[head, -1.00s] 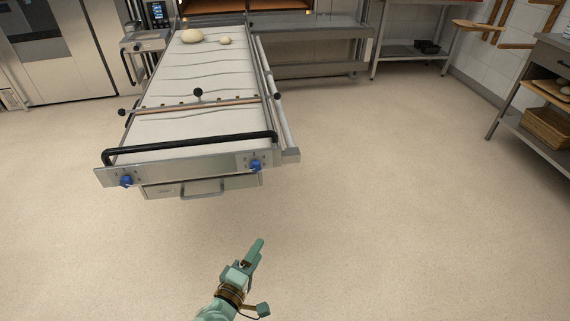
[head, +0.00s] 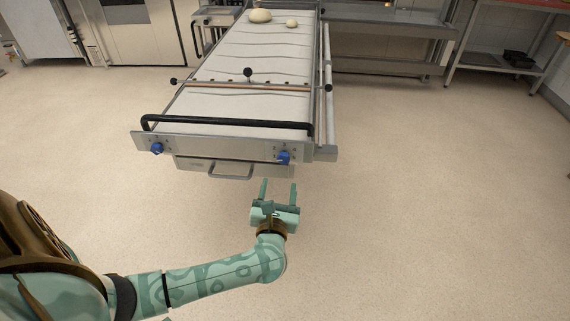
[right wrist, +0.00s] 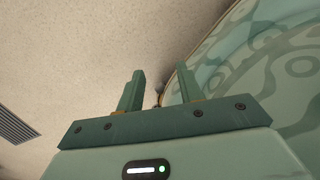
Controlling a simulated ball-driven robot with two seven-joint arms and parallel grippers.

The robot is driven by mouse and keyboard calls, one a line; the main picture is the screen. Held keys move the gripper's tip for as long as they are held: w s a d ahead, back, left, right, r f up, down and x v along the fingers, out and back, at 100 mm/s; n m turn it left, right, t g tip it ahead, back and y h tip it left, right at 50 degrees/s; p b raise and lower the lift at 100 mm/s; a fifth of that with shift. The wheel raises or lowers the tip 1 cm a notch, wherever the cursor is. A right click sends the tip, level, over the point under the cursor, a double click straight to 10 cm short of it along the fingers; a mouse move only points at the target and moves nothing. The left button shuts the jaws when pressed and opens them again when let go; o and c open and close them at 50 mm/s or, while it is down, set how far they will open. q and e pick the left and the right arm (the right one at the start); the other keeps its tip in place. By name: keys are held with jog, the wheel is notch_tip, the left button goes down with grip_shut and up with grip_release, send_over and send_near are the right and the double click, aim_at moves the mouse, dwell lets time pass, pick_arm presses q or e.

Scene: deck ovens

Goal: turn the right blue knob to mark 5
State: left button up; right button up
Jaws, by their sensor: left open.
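The right blue knob (head: 283,157) sits at the right end of the metal front panel (head: 215,147) of a canvas-topped loader. Small marks surround it, too small to read. The left blue knob (head: 157,148) is at the panel's other end. My left gripper (head: 279,184) is open and empty, its two fingers pointing up the picture towards the right knob. It appears just below the knob in the head view, with floor between them. My right gripper (right wrist: 160,78) shows in the right wrist view, its fingers apart with nothing between them.
A black bar handle (head: 228,124) runs above the panel. A drawer (head: 192,163) with a metal handle hangs below it. Two dough pieces (head: 260,16) lie at the far end of the white canvas (head: 240,60). The floor to the right is clear.

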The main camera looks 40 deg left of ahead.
aim_at(283, 161)
pick_arm(q)
jog(key=b+x, duration=0.2)
jog(key=x, duration=0.7)
jog(key=shift+f+b, duration=0.2)
jog(key=shift+b, duration=0.15)
jog(key=shift+w+a+r, duration=0.15)
jog(key=shift+w+a, duration=0.15)
jog(key=shift+w, duration=0.25)
pick_arm(e)
jog(key=d+f, duration=0.1)
jog(key=w+d+f, duration=0.1)
jog(key=shift+w+d+n, duration=0.1)
jog(key=shift+d+n, duration=0.2)
jog(key=shift+n, duration=0.1)
pick_arm(q)
jog(key=c, duration=1)
